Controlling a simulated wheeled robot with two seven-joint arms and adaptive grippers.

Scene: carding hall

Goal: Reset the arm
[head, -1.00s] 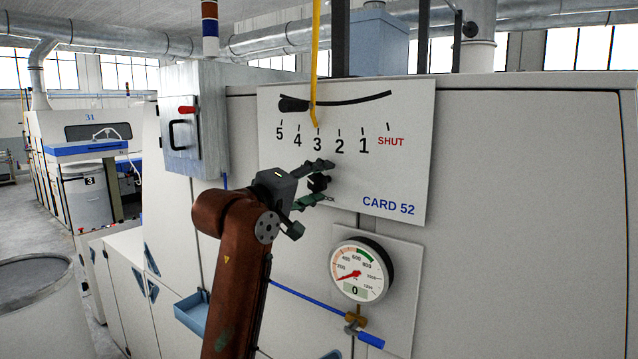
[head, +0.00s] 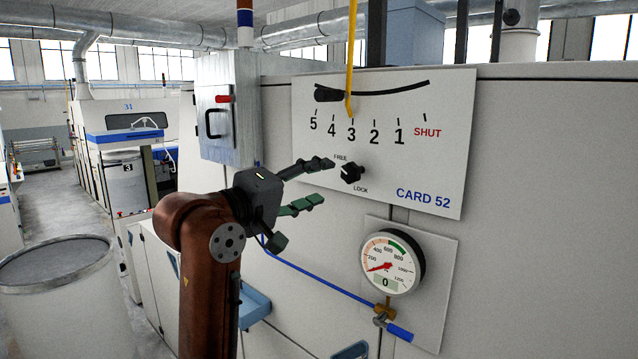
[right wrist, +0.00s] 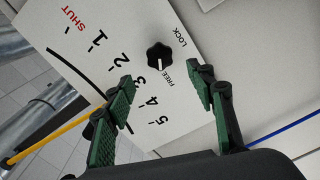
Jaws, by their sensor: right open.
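My right gripper (head: 318,182) is open and empty in front of the white CARD 52 panel (head: 440,160). Its fingers point at the black knob (head: 352,173) marked FREE and LOCK, with a visible gap to it. In the right wrist view the knob (right wrist: 160,57) lies beyond and between the open green fingertips (right wrist: 160,82); its white mark points toward FREE. The yellow lever (head: 350,60) stands with its lower tip just above the 3 of the scale. My left gripper is not in view.
Below the panel a round gauge (head: 391,262) reads 0, with a blue-handled valve (head: 398,331) under it. A grey box with a red switch (head: 225,125) hangs to the left. A large round can (head: 60,290) stands on the floor at left.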

